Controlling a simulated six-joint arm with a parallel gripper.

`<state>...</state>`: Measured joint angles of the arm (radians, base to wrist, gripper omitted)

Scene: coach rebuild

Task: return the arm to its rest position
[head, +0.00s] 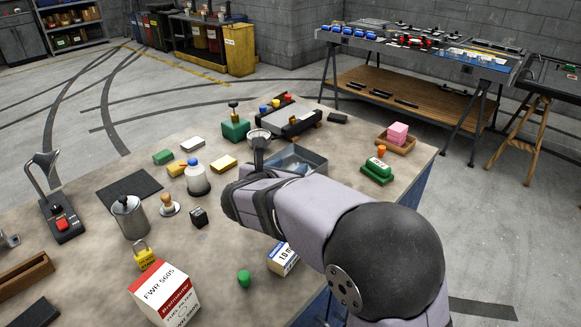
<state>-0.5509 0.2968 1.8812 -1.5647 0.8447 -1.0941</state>
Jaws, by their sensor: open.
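My arm reaches in from the lower right of the head view, over the right part of the workbench (222,250). Its far end is above the middle of the bench, just right of a white bottle with a blue cap (197,177) and a small black cube (199,217). My gripper's fingers cannot be made out; the arm's own links appear to hide them. A dark stem with a round, pale-centred top (258,136) rises behind the arm's end; I cannot tell whether it touches the arm. An open grey bin (312,158) is partly hidden behind the arm.
A red and white box (163,296), a yellow padlock (145,254), a metal canister (129,217) and a green cylinder (244,279) stand at the front. A blue and white box (283,260) is close under the arm. A green block (378,171) lies right. The bench has bare patches at centre left.

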